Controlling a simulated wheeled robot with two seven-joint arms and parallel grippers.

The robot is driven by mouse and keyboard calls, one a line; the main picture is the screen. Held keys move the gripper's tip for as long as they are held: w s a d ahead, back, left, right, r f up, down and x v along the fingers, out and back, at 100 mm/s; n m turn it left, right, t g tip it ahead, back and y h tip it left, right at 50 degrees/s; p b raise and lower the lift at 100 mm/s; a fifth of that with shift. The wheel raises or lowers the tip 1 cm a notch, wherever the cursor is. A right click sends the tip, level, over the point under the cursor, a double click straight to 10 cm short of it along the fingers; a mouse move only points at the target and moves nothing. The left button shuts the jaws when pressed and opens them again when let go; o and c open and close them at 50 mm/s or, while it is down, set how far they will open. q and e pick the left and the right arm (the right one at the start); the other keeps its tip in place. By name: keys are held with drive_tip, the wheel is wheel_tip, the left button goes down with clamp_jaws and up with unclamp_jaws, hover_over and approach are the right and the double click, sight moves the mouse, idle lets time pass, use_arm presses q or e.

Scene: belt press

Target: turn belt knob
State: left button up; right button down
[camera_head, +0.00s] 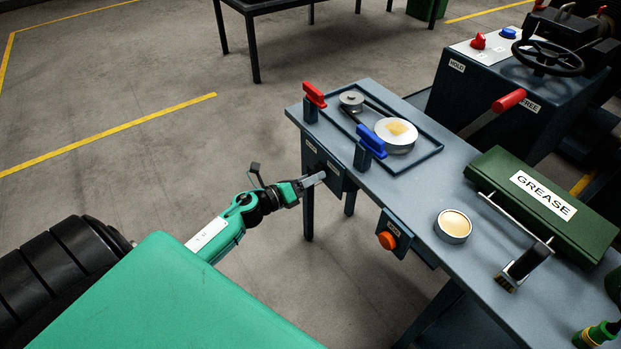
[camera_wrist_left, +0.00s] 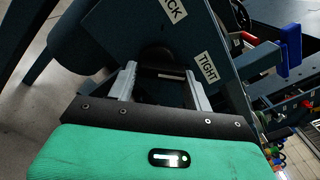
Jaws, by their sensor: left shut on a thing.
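The belt knob (camera_wrist_left: 162,73) is a dark knob with a pale line on it, on a dark blue-grey panel in the left wrist view. A TIGHT label (camera_wrist_left: 206,67) is beside it, and a label ending in CK (camera_wrist_left: 173,10) is at the top. My left gripper (camera_wrist_left: 161,84) has a finger on each side of the knob and is shut on it. In the head view my left gripper (camera_head: 320,177) reaches the panel (camera_head: 312,154) on the bench's front side, and the knob is mostly hidden there. My right gripper is not in view.
The bench (camera_head: 421,184) carries a red lever (camera_head: 314,95), a blue lever (camera_head: 372,141), pulleys in a tray, a green GREASE box (camera_head: 545,203), an open tin (camera_head: 453,225) and a brush (camera_head: 523,266). An orange button (camera_head: 387,240) is on its front. Floor left of the bench is clear.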

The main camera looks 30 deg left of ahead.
use_arm(q)
drive_tip(key=o, duration=0.9)
drive_tip(key=shift+d+r, duration=0.1)
drive_tip(key=v, duration=1.4)
drive_tip(key=shift+w, duration=0.1)
